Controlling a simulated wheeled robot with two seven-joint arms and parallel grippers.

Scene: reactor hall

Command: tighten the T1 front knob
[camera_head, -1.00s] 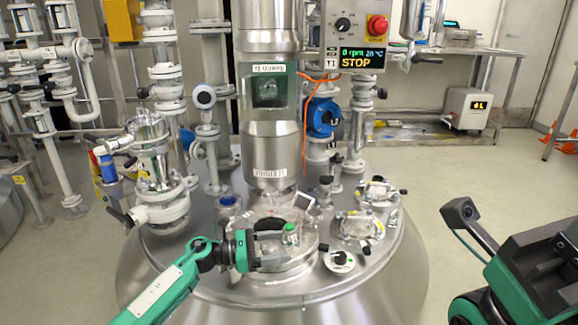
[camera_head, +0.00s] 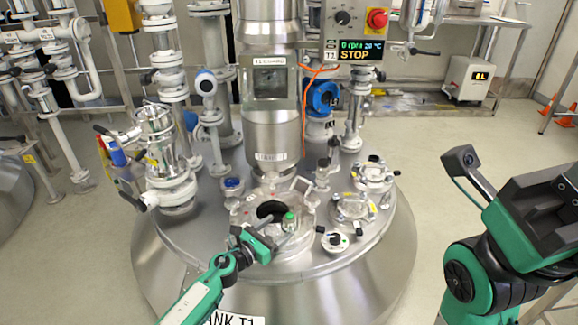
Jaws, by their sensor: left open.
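Tank T1 is the large steel vessel (camera_head: 375,245) filling the middle, with a label reading "NK T1" at its lower front. I cannot tell which knob is the front one. My left gripper (camera_head: 262,236) is open at the manway's front edge, left of the green cap; whether it touches anything is unclear. My right arm shows at the right; its fingers are not seen.
Small clamped ports (camera_head: 353,208) with black knobs stand right of the manway. The stirrer column (camera_head: 271,130) rises behind it. White valves and pipes (camera_head: 170,165) crowd the left. A control box reading STOP (camera_head: 358,48) hangs above. The floor at right is open.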

